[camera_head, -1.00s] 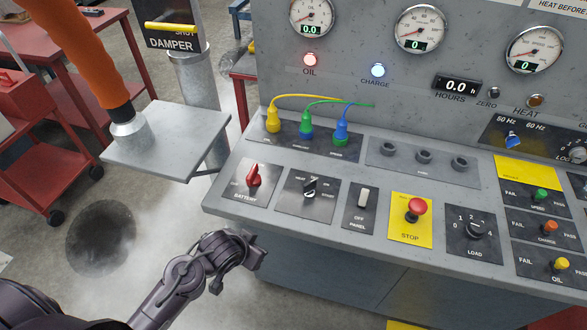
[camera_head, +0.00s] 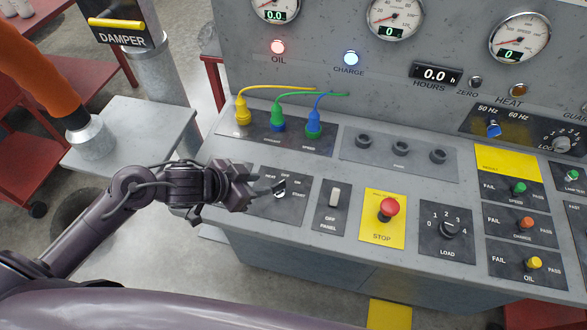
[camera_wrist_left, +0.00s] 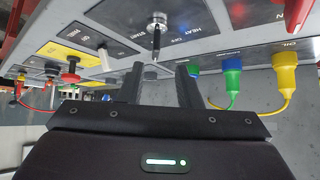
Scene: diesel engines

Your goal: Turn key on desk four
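The key switch (camera_head: 280,194) sits on a dark plate marked HEAT, OFF, ON and START on the sloping desk panel. In the left wrist view the key (camera_wrist_left: 156,38) has a silver collar and a dark grip. My left gripper (camera_head: 264,190) is at the left side of the key in the head view and partly covers its plate. In the left wrist view my left gripper (camera_wrist_left: 161,72) has its two fingers apart, with nothing between them. The key lies just beyond the fingertips, near the gap; contact does not show. The right gripper is out of view.
Right of the key are the panel switch (camera_head: 334,197), the red stop button (camera_head: 389,208) and the load knob (camera_head: 450,229). Yellow, green and blue plugs (camera_head: 313,124) with cables stand behind. The red battery switch is hidden behind my left gripper in the head view.

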